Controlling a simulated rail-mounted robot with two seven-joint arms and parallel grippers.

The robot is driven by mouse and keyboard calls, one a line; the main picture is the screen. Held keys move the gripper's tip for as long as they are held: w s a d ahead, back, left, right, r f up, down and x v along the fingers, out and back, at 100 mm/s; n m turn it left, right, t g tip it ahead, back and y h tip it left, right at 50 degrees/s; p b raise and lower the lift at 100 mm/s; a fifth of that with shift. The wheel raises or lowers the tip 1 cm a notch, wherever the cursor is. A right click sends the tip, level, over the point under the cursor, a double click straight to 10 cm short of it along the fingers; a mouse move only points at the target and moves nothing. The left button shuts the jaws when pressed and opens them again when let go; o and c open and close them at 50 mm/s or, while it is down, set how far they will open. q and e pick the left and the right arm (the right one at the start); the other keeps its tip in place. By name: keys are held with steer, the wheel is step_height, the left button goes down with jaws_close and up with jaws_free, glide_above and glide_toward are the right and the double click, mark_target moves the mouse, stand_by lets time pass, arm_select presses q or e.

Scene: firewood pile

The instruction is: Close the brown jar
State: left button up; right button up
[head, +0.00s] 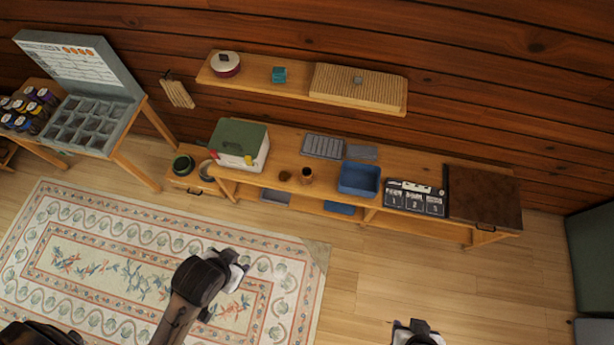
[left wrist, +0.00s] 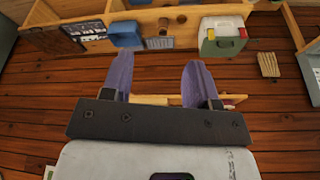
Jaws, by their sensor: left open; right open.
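The brown jar (head: 306,176) stands open on the wooden bench, between the green-topped box and the blue bin. A small round dark brown piece, apparently its lid (head: 285,176), lies on the bench just left of it. In the left wrist view, which is upside down, the jar (left wrist: 163,29) and lid (left wrist: 181,18) show small near the top. My left gripper (left wrist: 158,62) is open and empty, its purple fingers well away from the jar. My right gripper (head: 416,328) is at the bottom edge of the head view, partly cut off, open and far from the bench.
The green-topped box (head: 240,145) and blue bin (head: 358,179) flank the jar. A grey tray (head: 322,146) lies behind it. A wall shelf (head: 290,88) overhangs the bench back. The rug (head: 130,265) and floor in front are clear.

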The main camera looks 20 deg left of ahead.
arm_select(q)
steer(key=o, duration=0.7)
steer(key=shift+a, duration=0.2)
